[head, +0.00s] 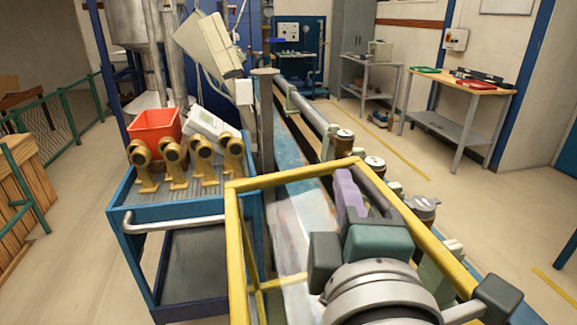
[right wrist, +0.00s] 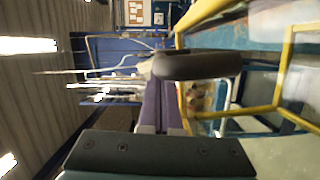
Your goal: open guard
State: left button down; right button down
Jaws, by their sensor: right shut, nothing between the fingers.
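The guard is a yellow tubular frame (head: 292,176) around the near end of the blue test bench; its yellow bars also cross the right wrist view (right wrist: 280,85). My right gripper (head: 346,183) has purple fingers and reaches to the frame's far top bar. In the right wrist view its purple fingers (right wrist: 160,90) are together, with nothing seen between them. A dark rounded bar (right wrist: 197,65) lies across the view just beyond and beside the fingertips. I cannot tell whether the fingers touch it. My left gripper is not in view.
A blue cart (head: 125,222) at left carries brass meters (head: 173,160) and a red bin (head: 153,126), close beside the frame. The bench line (head: 318,125) runs away with dark-capped meters. A wooden-topped table (head: 455,82) stands back right. Floor at right is clear.

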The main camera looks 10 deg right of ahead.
jog(key=d, duration=0.2)
jog(key=d+r+m, duration=0.1)
jog(key=d, duration=0.1)
jog(key=d+m, duration=0.1)
jog(key=shift+w+d+r+g+p, duration=0.1)
jog(key=shift+d+r+g+p, duration=0.05)
jog(key=shift+d+g+p, duration=0.2)
